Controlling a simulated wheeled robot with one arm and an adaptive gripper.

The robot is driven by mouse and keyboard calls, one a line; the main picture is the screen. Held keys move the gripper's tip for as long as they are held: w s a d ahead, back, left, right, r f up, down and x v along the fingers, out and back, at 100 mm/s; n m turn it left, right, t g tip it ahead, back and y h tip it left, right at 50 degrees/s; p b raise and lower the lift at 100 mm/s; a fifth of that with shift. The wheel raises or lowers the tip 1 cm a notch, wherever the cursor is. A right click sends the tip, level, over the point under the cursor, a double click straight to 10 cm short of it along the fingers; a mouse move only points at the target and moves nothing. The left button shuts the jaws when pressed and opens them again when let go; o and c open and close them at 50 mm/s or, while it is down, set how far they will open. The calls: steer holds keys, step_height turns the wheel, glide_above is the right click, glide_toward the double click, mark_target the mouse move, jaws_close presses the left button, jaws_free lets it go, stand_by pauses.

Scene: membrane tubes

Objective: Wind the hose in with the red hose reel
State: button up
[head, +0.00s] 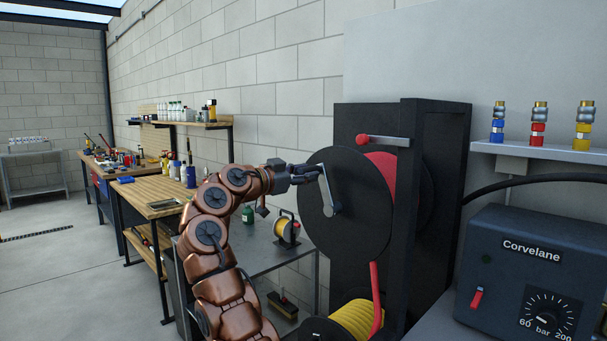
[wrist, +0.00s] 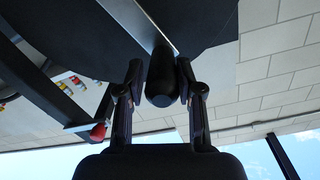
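The hose reel (head: 384,171) has a red drum between large black side discs and sits in a black frame. A silver crank arm (head: 326,188) is on its front disc; in the wrist view the arm (wrist: 140,22) runs up to the left. The crank's black handle (wrist: 162,82) lies between the fingers of my gripper (wrist: 160,68), which look closed on it from both sides. In the head view my gripper (head: 306,173) is at the crank's upper end. The red hose (head: 376,297) shows below the drum.
A red-knobbed lever (head: 384,140) is on the reel frame, above the disc. A yellow reel (head: 354,319) stands below. A Corvelane pressure unit (head: 530,270) is at the right. A small reel (head: 287,230) stands on a grey table behind my arm.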

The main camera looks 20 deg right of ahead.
steer(key=o, duration=0.3)
steer(key=shift+d, duration=0.1)
steer(key=shift+o, duration=0.5)
steer(key=v, duration=1.2)
steer(key=shift+s+r, duration=0.1)
